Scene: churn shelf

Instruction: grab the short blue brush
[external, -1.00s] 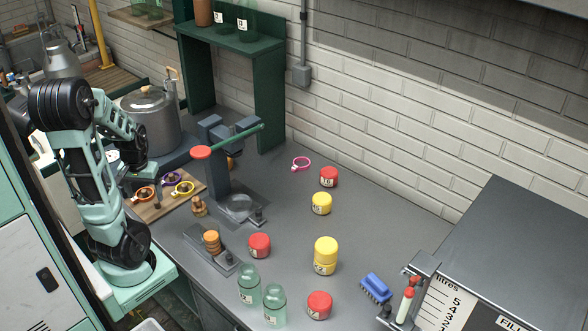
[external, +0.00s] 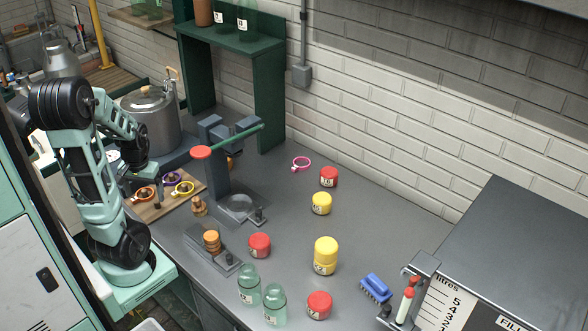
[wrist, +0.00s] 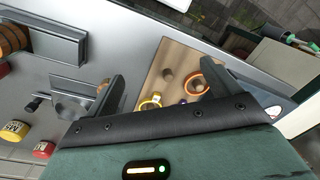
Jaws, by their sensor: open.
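The short blue brush (external: 376,288) lies on the grey worktop at the lower right in the external view, with its bristles towards the lower left. It stands just left of the grey box with the litre scale. It does not show in the wrist view. My gripper (wrist: 160,88) is open and empty, its two fingers spread wide above the wooden board. In the external view my gripper (external: 140,180) is at the far left, across the worktop from the brush and partly hidden by my arm.
A wooden board (external: 150,207) holds orange, purple and yellow rings. A grey press with a green lever (external: 235,138) stands mid-worktop. Red jars (external: 259,245), yellow jars (external: 326,255) and green glass bottles (external: 274,305) stand between. The grey box (external: 500,250) borders the brush's right.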

